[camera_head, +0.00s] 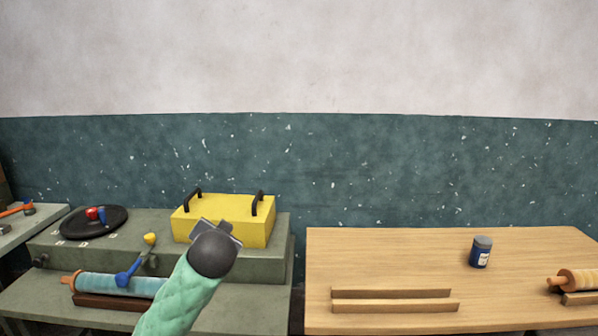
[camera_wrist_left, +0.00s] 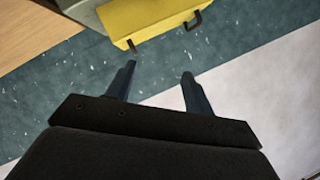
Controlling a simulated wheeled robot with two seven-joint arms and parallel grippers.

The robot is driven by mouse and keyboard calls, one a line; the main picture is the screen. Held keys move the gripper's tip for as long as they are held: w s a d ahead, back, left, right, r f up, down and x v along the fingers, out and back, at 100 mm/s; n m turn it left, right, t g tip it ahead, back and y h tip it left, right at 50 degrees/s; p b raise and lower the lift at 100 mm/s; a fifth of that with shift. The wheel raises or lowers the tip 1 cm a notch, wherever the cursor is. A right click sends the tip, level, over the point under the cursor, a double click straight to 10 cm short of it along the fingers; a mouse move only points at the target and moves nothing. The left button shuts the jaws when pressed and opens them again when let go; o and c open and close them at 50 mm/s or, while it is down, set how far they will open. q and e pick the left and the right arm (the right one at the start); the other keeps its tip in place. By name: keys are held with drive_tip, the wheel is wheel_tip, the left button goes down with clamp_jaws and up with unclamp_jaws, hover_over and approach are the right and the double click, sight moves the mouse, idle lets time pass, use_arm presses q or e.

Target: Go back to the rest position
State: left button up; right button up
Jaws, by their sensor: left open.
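My left gripper (camera_head: 216,232) is raised in front of the yellow box in the head view, at the end of my green-sleeved arm. In the left wrist view its two fingers (camera_wrist_left: 158,78) are spread apart with nothing between them. The yellow box (camera_head: 222,218) with two black handles stands on the grey-green bench. The box (camera_wrist_left: 150,18) also shows beyond the fingertips in the left wrist view, apart from them. My right gripper is not in either view.
A black round plate (camera_head: 75,229) with small red and blue items sits on the bench's raised part. A blue roll (camera_head: 115,285) lies in front. The wooden table (camera_head: 400,255) at right holds wooden rails (camera_head: 392,307), a blue jar (camera_head: 480,254) and a rolling pin (camera_head: 577,281).

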use_arm(q)
drive_tip(key=s+d+f+n+g+h, duration=0.1)
drive_tip(key=s+f+g, duration=0.5)
drive_tip(key=s+f, duration=1.4)
drive_tip(key=s+d+f+n+g+h, duration=0.2)
drive_tip(key=s+f+g, duration=0.3)
drive_tip(key=s+f, duration=1.6)
drive_tip(key=s+d+h, duration=0.1)
drive_tip(key=s, duration=0.3)
drive_tip(key=shift+s+d+g+h, duration=0.3)
drive_tip(key=shift+d+g+h, duration=0.1)
